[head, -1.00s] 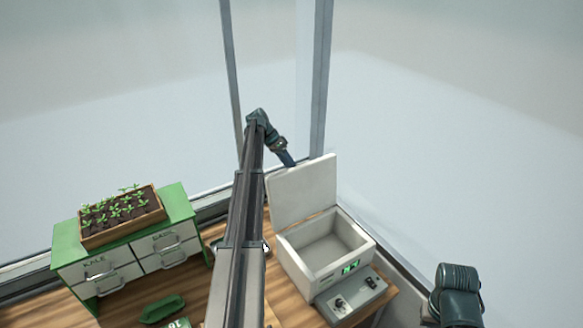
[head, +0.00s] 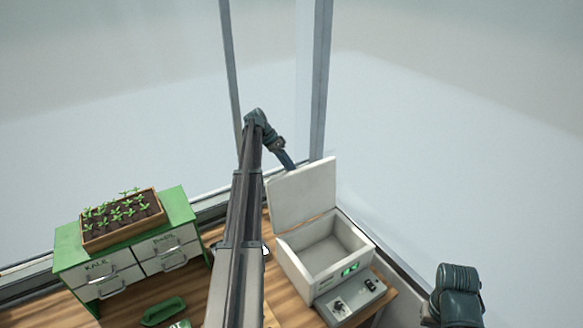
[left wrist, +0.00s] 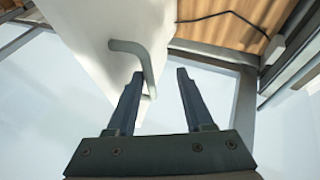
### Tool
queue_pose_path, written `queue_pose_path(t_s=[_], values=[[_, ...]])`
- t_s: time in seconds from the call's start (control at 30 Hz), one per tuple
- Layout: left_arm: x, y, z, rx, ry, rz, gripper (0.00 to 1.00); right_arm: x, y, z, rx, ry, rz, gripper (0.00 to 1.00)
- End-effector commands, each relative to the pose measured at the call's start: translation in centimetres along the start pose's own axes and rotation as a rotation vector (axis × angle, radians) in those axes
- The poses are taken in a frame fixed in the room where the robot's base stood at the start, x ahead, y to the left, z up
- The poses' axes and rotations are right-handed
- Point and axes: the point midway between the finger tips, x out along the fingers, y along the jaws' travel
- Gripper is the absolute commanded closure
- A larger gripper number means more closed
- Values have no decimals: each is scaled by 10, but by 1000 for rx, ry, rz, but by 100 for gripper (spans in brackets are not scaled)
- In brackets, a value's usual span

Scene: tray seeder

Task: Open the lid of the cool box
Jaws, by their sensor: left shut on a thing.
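The white cool box (head: 325,262) stands on the wooden table, right of centre in the head view. Its lid (head: 303,196) is raised, tilted up along the box's back edge, and the empty-looking inside shows. My left gripper (head: 290,163) is at the lid's upper edge, partly hidden behind it. In the left wrist view the lid (left wrist: 100,25) has a grey bent handle (left wrist: 148,68).
A control panel with knobs (head: 350,300) sits in front of the box. A green-topped drawer cabinet (head: 185,215) with a seedling tray (head: 95,242) stands at left. A green scoop-like object (head: 162,311) lies in front. Window posts (head: 320,80) rise behind the lid.

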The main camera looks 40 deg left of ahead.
Motion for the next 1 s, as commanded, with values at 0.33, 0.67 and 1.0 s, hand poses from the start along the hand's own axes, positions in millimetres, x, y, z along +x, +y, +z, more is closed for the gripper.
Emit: queue_pose_path(t_s=[0.33,0.67,1.0], values=[[-55,1,-1,-3,2,-4,55,-46,4,3,25,-2,-3,100],[-58,0,1,-1,2,-2,55,-47,4,3,30,-2,-3,100],[-58,0,1,-1,2,-2,55,-47,4,3,30,-2,-3,100]])
